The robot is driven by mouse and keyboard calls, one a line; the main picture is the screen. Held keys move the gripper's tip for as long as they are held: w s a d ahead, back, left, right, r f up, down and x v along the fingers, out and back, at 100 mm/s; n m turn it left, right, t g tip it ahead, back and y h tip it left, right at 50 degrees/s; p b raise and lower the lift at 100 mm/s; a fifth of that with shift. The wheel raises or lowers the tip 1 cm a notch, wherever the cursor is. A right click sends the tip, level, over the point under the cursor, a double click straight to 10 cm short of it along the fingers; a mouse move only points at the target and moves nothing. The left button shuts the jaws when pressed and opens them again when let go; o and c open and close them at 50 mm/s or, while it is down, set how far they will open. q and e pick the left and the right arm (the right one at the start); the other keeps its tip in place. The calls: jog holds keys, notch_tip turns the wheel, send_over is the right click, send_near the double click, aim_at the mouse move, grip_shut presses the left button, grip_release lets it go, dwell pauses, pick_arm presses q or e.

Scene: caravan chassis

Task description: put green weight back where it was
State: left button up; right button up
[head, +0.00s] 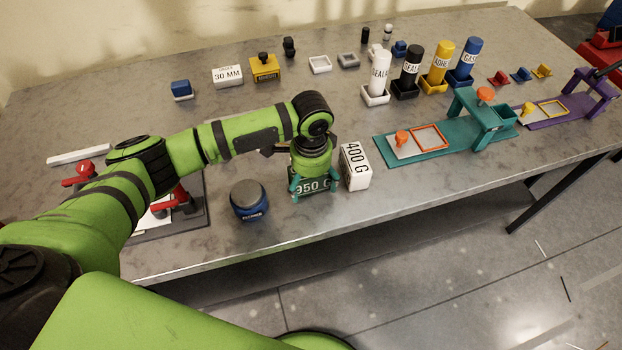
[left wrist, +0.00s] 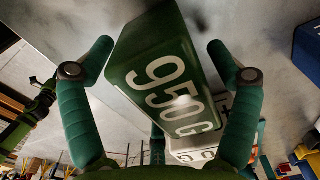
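The green weight (head: 313,187), marked 950 G, is near the table's front edge in the head view, apparently resting on the tabletop. My left gripper (head: 314,181) is above it, pointing down, with one teal finger on each side. In the left wrist view the green weight (left wrist: 165,80) lies between the spread fingers of my left gripper (left wrist: 160,48). A gap shows between the weight and the right-hand finger; the left-hand finger is close to its edge. My left gripper hides the weight's top in the head view. My right gripper is out of view.
A white 400 G weight (head: 355,167) stands close on the right. A round blue-black container (head: 249,200) stands on the left. A teal fixture (head: 450,137) is farther right; several bottles in holders (head: 376,95) stand behind.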

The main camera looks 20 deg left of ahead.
pick_arm(q)
jog(key=shift+r, duration=0.1)
notch_tip(320, 180, up, 12)
jog(key=b, duration=0.2)
jog(key=shift+b, duration=0.3)
dwell(0.5)
